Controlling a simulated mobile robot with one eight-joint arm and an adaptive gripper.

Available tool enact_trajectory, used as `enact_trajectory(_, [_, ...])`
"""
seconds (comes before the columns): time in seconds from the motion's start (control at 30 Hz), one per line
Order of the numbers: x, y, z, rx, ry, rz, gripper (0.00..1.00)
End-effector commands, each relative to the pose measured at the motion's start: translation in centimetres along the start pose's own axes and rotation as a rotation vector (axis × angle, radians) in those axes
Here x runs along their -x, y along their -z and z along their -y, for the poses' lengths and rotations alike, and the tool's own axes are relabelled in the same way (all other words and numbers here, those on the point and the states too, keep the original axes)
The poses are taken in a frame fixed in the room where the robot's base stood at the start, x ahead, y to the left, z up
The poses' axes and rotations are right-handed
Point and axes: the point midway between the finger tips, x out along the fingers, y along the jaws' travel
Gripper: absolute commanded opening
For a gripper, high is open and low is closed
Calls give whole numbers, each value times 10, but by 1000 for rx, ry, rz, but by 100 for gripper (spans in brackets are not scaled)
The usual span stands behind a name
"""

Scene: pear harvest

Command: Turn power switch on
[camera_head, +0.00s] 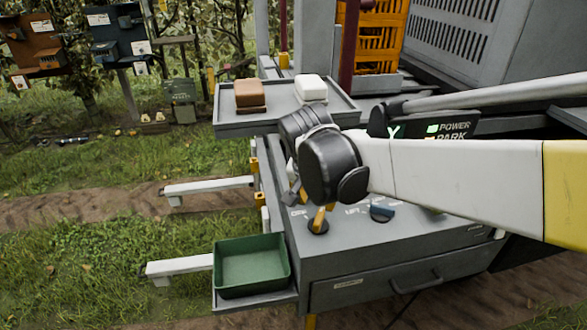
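A grey control console (400,245) has several controls on its sloped top. A dark round knob with a yellow handle (319,220) sits at its left side, and a blue knob (382,213) stands to its right beside a label that seems to read LIFT. I cannot tell which control is the power switch. A black display (445,131) behind my arm shows POWER and PARK, with a green light by POWER. My white arm reaches in from the right, and its black wrist joint hangs over the console's left part. My gripper is hidden behind the joint or cannot be made out.
A tray (232,129) holding a brown block (250,95) and a white block (311,88) stands behind the wrist. A green bin (251,265) sits at the console's left. An orange crate (382,35) is at the back. Open grass lies left.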

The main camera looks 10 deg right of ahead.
Motion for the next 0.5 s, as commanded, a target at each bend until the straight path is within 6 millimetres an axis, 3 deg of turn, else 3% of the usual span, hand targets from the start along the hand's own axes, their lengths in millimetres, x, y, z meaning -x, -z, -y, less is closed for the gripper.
enact_trajectory(0.27, [1,-4,-5,15,9,-2,40])
enact_trajectory(0.37, [5,-16,-19,61,41,-10,40])
enact_trajectory(0.5, [11,-47,-49,178,117,-46,40])
